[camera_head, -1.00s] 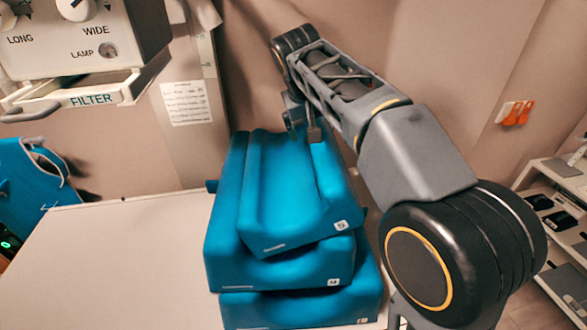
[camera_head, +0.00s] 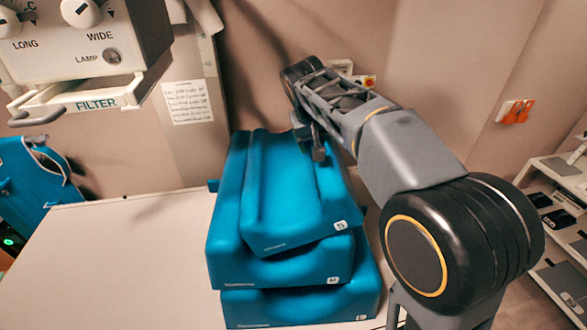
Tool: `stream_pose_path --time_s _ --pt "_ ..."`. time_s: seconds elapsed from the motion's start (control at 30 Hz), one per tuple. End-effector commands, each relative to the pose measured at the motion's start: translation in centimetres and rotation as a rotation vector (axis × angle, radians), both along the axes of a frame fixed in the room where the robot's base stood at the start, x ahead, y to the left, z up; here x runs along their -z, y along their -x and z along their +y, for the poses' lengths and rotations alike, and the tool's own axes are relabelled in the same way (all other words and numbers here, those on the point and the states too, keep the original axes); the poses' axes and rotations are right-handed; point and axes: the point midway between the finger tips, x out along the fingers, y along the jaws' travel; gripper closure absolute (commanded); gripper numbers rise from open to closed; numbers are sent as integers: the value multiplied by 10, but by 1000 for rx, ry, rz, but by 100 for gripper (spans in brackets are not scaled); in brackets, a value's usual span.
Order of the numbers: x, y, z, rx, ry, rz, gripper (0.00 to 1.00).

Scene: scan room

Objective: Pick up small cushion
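The small cushion (camera_head: 285,190) is the blue top one of a stack, marked S, with a hollow along its middle. It lies slightly turned on the medium cushion (camera_head: 235,262), marked M. A large blue cushion (camera_head: 270,308) is at the bottom. My gripper (camera_head: 311,153) points down at the far right edge of the small cushion. Its two dark fingers show apart, with nothing seen between them. Whether a finger touches the cushion cannot be told.
The stack stands on a pale table (camera_head: 110,250), clear on the left. A white device with a filter tray (camera_head: 85,100) hangs at upper left. A wall is close behind the stack. Shelves (camera_head: 560,200) stand at right.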

Motion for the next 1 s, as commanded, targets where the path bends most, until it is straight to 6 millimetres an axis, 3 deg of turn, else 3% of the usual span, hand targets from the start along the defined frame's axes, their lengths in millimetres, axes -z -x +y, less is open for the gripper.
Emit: stream_pose_path --time_s 0.07,0.53,1.0 --pt "0 0 0 0 0 0 30" --pt "0 0 0 -2 2 0 75" --pt "-12 0 0 -1 1 -2 76"
